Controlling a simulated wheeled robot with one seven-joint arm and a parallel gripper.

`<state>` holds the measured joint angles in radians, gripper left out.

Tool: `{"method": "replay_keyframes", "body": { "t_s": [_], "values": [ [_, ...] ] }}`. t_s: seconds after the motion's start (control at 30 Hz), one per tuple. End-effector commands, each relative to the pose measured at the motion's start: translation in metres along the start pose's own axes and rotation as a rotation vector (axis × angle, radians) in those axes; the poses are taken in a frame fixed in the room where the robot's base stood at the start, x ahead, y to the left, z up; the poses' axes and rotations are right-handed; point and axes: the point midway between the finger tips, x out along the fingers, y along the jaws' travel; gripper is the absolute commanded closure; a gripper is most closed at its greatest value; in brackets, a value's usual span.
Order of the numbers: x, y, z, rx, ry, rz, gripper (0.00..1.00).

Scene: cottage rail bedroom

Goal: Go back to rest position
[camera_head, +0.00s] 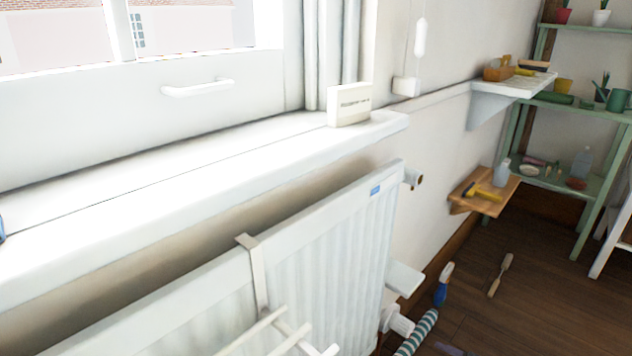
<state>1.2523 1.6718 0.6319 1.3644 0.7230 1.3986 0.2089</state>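My gripper is not in this head view, and no part of my arm shows clearly. I cannot tell its pose or whether it holds anything. The view looks down along a white windowsill (180,173) with a white radiator (330,262) below it. A small cream box (349,104) with dark print stands on the sill near its right end.
A white rack (258,275) hangs over the radiator's top edge. A wooden wall shelf (484,192), a white shelf (508,87) and green shelving (563,185) stand farther right. A blue-handled tool (443,284), a wooden-handled tool (499,275) and a striped roll (418,332) lie on the dark floor.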

Motion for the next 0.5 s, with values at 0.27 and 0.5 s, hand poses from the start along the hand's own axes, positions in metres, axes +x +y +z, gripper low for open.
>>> {"method": "replay_keyframes", "body": {
  "t_s": [0.27, 0.5],
  "values": [
    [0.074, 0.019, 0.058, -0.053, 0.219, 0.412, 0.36],
    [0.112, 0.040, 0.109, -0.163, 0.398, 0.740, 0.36]
  ]
}}
